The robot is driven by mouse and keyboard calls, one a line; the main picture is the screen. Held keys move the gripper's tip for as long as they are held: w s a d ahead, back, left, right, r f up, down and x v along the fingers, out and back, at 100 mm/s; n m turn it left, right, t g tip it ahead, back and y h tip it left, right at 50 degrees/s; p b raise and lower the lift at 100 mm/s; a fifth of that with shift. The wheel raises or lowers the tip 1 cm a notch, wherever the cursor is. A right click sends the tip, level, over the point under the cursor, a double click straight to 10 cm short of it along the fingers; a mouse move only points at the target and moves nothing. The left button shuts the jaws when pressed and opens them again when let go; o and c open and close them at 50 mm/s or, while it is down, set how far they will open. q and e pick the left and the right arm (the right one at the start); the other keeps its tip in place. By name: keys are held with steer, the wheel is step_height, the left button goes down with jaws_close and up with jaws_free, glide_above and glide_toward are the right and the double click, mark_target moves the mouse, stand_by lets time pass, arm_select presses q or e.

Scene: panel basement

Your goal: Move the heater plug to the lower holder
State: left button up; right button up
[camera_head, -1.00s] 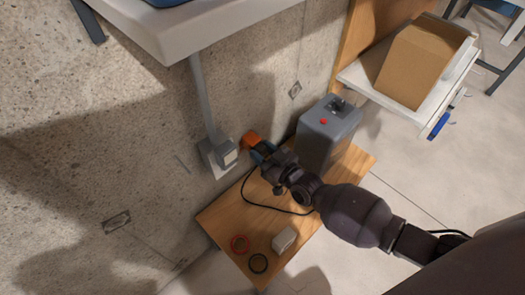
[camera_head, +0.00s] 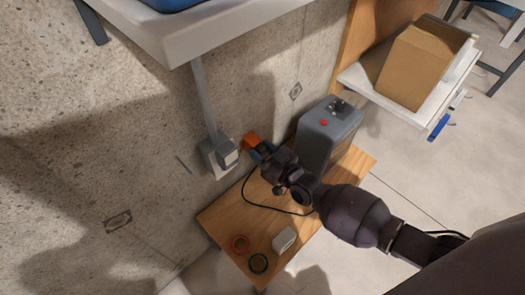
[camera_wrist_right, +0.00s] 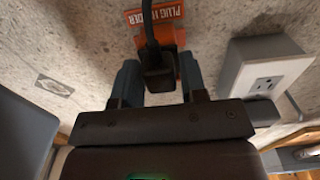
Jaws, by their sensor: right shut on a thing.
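The heater plug (camera_wrist_right: 158,76) is a black plug with a black cable, seen in the right wrist view between the two blue fingertips of my right gripper (camera_wrist_right: 158,84). My right gripper (camera_head: 260,152) is shut on it, close to the wall. The orange plug holder (camera_head: 251,139) is on the wall right at the fingertips; its "PLUG HOLDER" label (camera_wrist_right: 168,14) shows in the right wrist view. The plug overlaps the holder's orange part there; I cannot tell how far it is seated. Only one holder is visible. My left gripper is out of view.
A white wall outlet box (camera_head: 217,161) is just left of the holder. The grey heater (camera_head: 328,135) stands on a low wooden table (camera_head: 217,217), with tape rings and a small white block (camera_head: 284,240). A white shelf (camera_head: 170,35) juts out above.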

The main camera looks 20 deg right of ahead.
stand_by(0.4)
steer(key=o, duration=1.3)
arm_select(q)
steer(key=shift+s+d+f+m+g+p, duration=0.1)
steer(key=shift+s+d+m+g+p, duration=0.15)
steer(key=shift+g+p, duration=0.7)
arm_select(e)
steer(key=v, duration=1)
steer(key=shift+s+d, duration=0.1)
steer(key=shift+s, duration=0.2)
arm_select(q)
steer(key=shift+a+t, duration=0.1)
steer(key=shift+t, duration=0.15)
